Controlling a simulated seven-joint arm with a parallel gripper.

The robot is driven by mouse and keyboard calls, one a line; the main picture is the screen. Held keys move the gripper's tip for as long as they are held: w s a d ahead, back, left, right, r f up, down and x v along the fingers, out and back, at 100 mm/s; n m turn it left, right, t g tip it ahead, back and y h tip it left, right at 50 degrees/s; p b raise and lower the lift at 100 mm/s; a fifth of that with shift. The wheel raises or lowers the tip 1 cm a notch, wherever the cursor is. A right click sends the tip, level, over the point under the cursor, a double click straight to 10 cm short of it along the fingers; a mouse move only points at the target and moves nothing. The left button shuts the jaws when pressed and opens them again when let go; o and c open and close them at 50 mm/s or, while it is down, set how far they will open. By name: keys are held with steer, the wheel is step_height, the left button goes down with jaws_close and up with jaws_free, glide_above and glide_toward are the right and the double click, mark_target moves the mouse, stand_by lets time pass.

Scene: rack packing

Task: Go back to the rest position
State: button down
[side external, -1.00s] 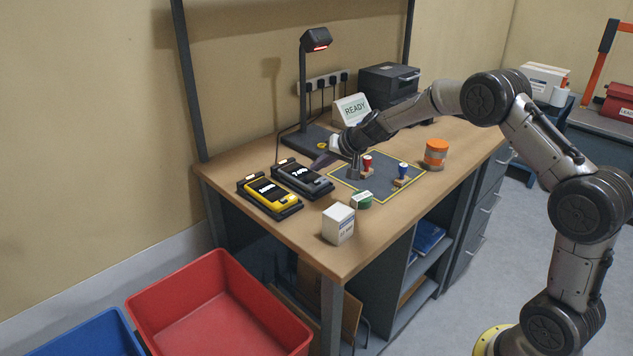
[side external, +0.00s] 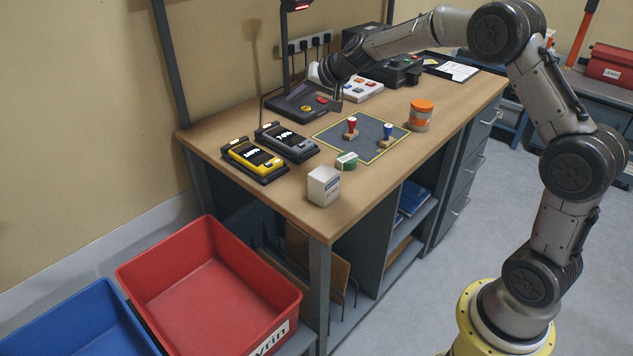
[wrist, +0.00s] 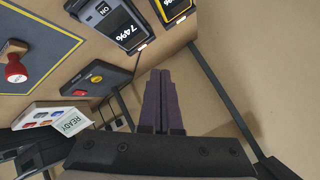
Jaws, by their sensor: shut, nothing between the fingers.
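My gripper (side external: 337,104) hangs above the back of the wooden desk, over the dark lamp base, in the side view. In the wrist view its two dark fingers (wrist: 163,100) lie together with nothing between them. It is apart from the red-handled stamp (side external: 351,128) and the blue-handled stamp (side external: 387,135), which stand upright on the grey mat with a yellow border (side external: 366,151). The red stamp also shows in the wrist view (wrist: 15,68).
Yellow (side external: 253,158) and grey (side external: 287,140) devices sit in docks at the left. A white box (side external: 323,187), green round item (side external: 346,161) and orange-lidded jar (side external: 420,115) stand on the desk. A lamp post (side external: 286,65) rises behind. Red (side external: 205,285) and blue (side external: 85,325) bins are below.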

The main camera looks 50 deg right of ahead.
steer(key=s+a+r+n+t+y, duration=0.1)
steer(key=s+a+r+n, duration=0.1)
steer(key=s+a+r, duration=0.4)
steer(key=s+a+r+n, duration=0.1)
steer(key=s+a+r, duration=0.1)
steer(key=s+r, duration=0.35)
steer(key=s+a+r+n+g, duration=0.1)
steer(key=s+a+r+n, duration=0.1)
steer(key=s, duration=0.5)
steer(key=s+a+r+n, duration=0.1)
steer(key=s+a, duration=0.1)
steer(key=s, duration=0.5)
steer(key=s+d+f+g+h, duration=0.1)
steer(key=s+f+g, duration=0.1)
steer(key=s+f, duration=0.4)
steer(key=s+d+f+n+g+h, duration=0.1)
steer(key=s+f, duration=0.5)
steer(key=s, duration=0.6)
steer(key=shift+s+d+f+g, duration=0.25)
steer(key=shift+d+g, duration=0.45)
